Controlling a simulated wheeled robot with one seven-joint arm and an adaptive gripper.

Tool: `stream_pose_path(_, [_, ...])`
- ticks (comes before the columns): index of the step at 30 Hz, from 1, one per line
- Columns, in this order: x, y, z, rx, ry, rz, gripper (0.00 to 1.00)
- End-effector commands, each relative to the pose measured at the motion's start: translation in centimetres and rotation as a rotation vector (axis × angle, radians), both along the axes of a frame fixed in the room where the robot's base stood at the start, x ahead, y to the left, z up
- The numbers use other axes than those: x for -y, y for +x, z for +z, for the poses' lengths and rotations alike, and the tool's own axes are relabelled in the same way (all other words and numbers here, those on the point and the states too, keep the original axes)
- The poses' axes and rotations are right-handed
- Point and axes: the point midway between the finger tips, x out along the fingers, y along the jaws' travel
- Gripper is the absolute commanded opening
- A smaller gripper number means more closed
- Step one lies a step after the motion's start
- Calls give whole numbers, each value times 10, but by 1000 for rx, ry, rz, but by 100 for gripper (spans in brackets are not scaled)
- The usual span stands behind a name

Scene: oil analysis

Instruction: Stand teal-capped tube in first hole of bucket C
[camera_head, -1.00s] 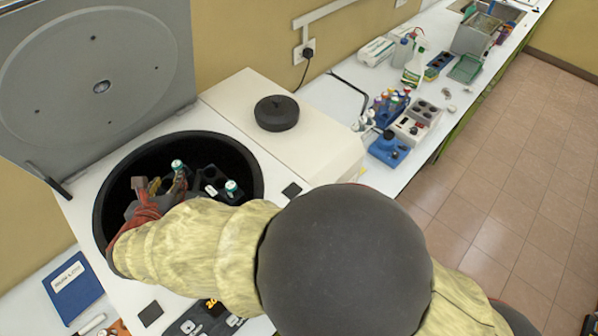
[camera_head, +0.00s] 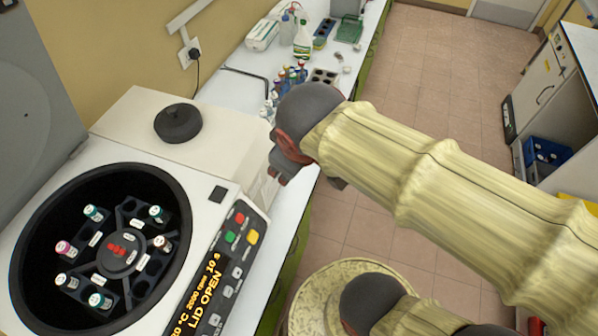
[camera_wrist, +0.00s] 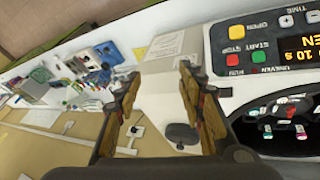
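The open centrifuge bowl (camera_head: 32,250) holds a rotor with several buckets and capped tubes. Teal-capped tubes stand at its back left (camera_head: 95,213), back right (camera_head: 156,213) and front (camera_head: 98,300). A pink-capped tube (camera_head: 64,248) stands at the left. The bucket letters are too small to read, so I cannot tell which is bucket C. My gripper (camera_head: 287,166) is outside the bowl, to the right of the centrifuge, partly hidden by my arm. In the wrist view my gripper (camera_wrist: 160,82) has its fingers wide apart with nothing between them.
The centrifuge's panel (camera_head: 215,275) reads LID OPEN; its raised lid (camera_head: 30,110) stands at the left. A dark round knob (camera_head: 178,122) sits on the white housing behind. A tube rack (camera_head: 285,82) with coloured caps stands farther along the bench. Floor (camera_head: 420,90) is clear at the right.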

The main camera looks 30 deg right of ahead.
Motion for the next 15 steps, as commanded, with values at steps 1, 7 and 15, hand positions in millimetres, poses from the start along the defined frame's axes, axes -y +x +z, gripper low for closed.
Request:
stream_pose_path(1, [5, -13, 2, 21, 73, -96, 39])
stream_pose_path(7, [5, -37, 5, 65, 258, -306, 39])
stream_pose_path(15, [3, -39, 5, 69, 285, -333, 39])
